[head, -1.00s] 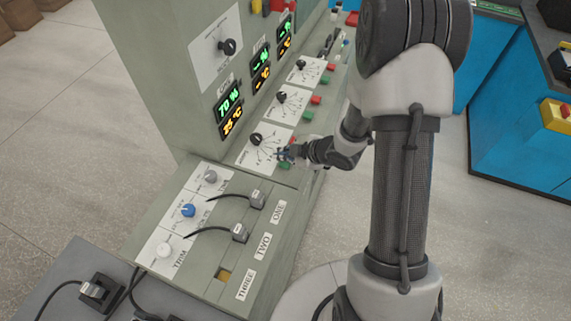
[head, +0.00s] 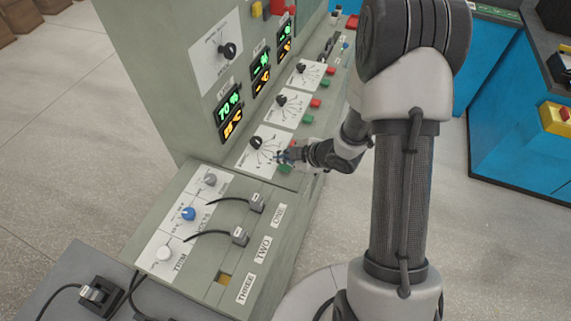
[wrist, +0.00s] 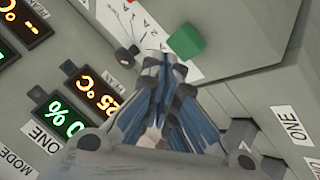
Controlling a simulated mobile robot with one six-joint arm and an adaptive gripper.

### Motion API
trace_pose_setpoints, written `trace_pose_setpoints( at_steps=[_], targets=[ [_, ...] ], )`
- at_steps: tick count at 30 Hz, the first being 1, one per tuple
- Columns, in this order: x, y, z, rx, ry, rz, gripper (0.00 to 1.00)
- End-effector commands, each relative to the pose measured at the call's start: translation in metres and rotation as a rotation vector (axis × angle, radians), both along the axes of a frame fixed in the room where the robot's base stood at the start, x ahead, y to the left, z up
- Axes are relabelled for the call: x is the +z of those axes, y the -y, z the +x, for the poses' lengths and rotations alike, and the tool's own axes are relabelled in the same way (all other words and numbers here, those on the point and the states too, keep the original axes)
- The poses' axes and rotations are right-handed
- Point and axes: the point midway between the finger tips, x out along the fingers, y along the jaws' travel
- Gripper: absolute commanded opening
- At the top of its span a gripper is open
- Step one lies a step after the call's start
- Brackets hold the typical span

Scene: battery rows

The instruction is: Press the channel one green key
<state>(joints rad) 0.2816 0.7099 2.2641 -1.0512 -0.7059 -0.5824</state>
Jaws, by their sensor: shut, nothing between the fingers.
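The channel one green key (head: 286,169) is on the sloped panel at the nearest channel's dial plate; in the wrist view it is a green block (wrist: 187,41) just beyond my fingertips. My gripper (head: 281,157) is shut and empty, its blue and grey fingers together. In the head view it overlaps the plate's edge right beside the key. In the wrist view the fingertips (wrist: 160,58) lie slightly left of and below the key, with a small gap in the picture. I cannot tell the height between them. The key's face is unobstructed in the wrist view.
A black knob (head: 257,142) sits on the channel one plate, left of my gripper. Other green keys (head: 308,119) and red keys (head: 316,101) line the panel farther back. Lit displays (head: 229,104) stand on the upright face. Cabled plugs (head: 256,201) are nearer.

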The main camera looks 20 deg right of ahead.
Motion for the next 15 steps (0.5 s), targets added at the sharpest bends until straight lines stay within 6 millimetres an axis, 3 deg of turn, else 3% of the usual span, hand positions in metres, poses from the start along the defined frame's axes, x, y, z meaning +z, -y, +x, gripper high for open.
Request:
trace_pose_setpoints(
  at_steps=[15],
  targets=[
    [-0.0092,-0.0001,0.0000,0.000,0.000,0.000,0.00]
  ],
)
